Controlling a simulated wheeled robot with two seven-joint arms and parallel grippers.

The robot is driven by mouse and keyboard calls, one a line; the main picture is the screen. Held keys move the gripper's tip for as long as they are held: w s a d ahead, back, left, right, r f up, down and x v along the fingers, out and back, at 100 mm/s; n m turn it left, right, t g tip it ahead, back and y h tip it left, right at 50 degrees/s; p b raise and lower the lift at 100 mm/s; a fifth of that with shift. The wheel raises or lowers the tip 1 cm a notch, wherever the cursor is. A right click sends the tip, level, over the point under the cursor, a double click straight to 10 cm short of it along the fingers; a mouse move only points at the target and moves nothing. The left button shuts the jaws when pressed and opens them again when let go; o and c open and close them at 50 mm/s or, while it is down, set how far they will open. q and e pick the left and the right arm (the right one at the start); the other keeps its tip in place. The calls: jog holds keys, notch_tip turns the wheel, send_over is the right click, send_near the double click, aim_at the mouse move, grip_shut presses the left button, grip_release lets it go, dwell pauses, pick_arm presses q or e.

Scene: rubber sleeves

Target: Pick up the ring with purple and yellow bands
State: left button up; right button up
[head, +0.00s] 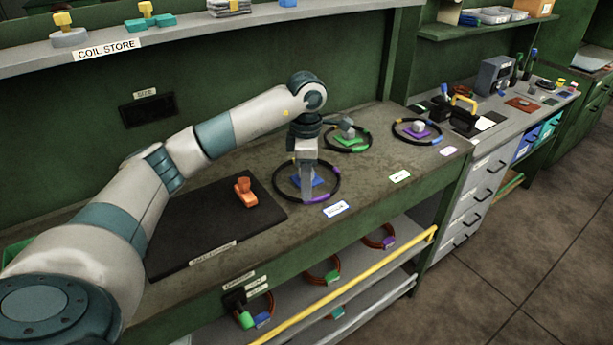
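A black ring (338,187) lies on the workbench around a blue block. My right gripper is out of view.
A dark mat (190,235) with an orange object (244,192) lies left of the near ring. Small labels lie along the bench front. A shelf (190,35) runs above; orange coils sit below behind a yellow rail (350,285).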

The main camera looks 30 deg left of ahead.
pick_arm(q)
jog(key=shift+f+p, duration=0.55)
jog(key=shift+f, duration=1.1)
jog(key=shift+d, duration=0.1)
jog(key=shift+c, duration=0.5)
grip_shut()
